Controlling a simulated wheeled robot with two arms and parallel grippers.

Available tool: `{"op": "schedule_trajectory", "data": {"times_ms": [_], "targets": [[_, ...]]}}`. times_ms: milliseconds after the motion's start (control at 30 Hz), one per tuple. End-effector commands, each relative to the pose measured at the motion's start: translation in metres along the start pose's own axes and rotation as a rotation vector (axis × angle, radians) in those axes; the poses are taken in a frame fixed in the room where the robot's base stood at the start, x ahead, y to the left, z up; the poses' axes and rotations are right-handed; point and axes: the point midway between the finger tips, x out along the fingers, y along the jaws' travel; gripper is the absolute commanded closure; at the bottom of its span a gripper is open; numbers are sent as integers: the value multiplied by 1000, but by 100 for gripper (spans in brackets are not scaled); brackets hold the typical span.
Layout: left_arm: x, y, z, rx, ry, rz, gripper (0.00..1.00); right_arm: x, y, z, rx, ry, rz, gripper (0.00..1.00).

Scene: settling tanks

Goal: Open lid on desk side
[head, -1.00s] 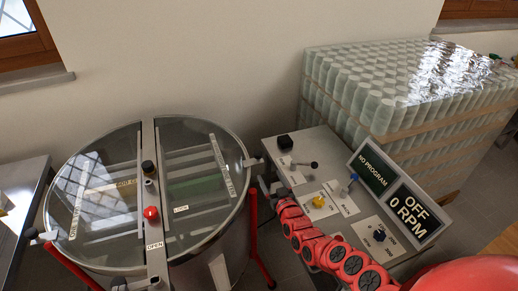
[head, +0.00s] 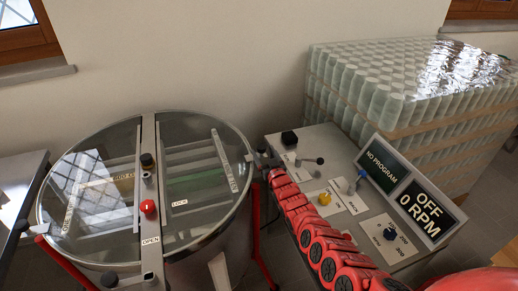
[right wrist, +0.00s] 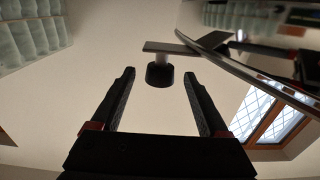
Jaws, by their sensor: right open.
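The round tank (head: 205,262) has a clear two-part lid, its left half (head: 95,185) and right half (head: 205,180) lying flat and shut either side of a steel crossbar. Small handles stick out from the rim at left (head: 38,228) and right (head: 250,158). My right gripper (head: 264,162) is at the right handle, its fingers mostly hidden behind my red arm. In the right wrist view my right gripper (right wrist: 158,74) is open, with a black knob (right wrist: 160,78) on a bracket at or just past its fingertips, not gripped. My left gripper is not in view.
A control panel (head: 345,215) with knobs and screens reading "NO PROGRAM" and "OFF 0 RPM" stands right of the tank, close under my right arm. A wrapped pallet of jars (head: 420,95) is behind it. A metal desk (head: 18,185) stands at left. Red knob (head: 148,207) on the crossbar.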

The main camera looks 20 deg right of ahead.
Motion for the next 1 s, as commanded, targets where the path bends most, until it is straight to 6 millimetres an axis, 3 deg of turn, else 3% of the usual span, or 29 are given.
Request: {"op": "schedule_trajectory", "data": {"times_ms": [500,967,1000], "targets": [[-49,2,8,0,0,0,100,52,-2,5,-6,-2,-5,22],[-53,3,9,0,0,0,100,59,0,-1,0,1,1,22],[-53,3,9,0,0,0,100,59,0,-1,0,1,1,26]]}}
